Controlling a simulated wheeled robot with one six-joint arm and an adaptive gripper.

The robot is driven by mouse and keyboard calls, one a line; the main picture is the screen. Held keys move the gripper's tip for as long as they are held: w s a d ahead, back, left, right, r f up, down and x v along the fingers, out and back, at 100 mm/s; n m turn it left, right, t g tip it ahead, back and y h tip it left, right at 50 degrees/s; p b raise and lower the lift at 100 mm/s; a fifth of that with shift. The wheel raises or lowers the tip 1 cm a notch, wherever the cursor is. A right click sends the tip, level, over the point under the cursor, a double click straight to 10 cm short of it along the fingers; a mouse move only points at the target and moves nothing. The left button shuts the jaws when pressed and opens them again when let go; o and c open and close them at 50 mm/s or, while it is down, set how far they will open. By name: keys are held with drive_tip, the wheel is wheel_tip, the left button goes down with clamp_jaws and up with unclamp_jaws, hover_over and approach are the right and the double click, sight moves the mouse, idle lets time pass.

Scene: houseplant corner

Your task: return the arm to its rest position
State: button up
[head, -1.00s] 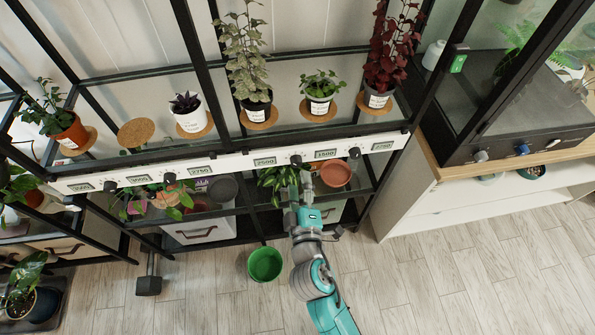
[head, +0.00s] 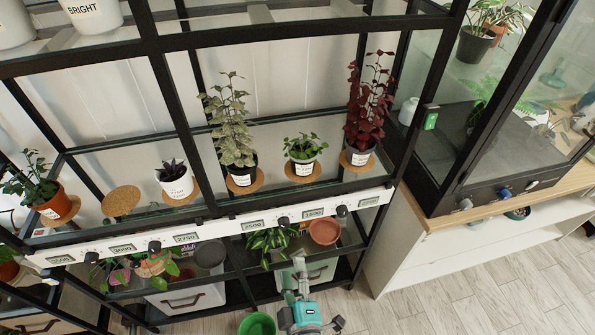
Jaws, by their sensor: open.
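My teal and grey arm reaches up from the bottom edge of the head view. My gripper (head: 299,266) is open at its end, in front of the lower part of the black shelving rack (head: 262,286). It points toward the rack, below the terracotta saucer (head: 324,232) on the lower shelf. No held object shows at the fingers, though they look small and partly merge with the pale drawer behind. The rest of the arm is cut off by the bottom edge.
A green pot (head: 257,325) stands on the floor just left of my arm. A leafy plant (head: 268,240) sits on the lower shelf. Potted plants on cork mats line the shelf above. A white cabinet (head: 440,255) stands right, with free floor (head: 500,305) before it.

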drive_tip(key=s+d+f+m+g, duration=0.1)
drive_tip(key=s+d+f+m, duration=0.2)
drive_tip(key=s+d, duration=0.35)
drive_tip(key=s+d+f+m+g, duration=0.1)
drive_tip(key=s+d+f+m, duration=0.1)
drive_tip(key=s+d, duration=0.45)
drive_tip(key=s+d+r+m+h, duration=0.2)
drive_tip(key=s+d+r+m, duration=0.2)
drive_tip(key=s, duration=0.3)
drive_tip(key=s+d+r+m+h, duration=0.1)
drive_tip(key=s+d+r+m, duration=0.2)
drive_tip(key=s+m, duration=0.3)
drive_tip(key=shift+s+d+r+h, duration=0.4)
drive_tip(key=shift+s+d, duration=0.1)
drive_tip(key=shift+s, duration=0.5)
drive_tip(key=shift+w, duration=0.1)
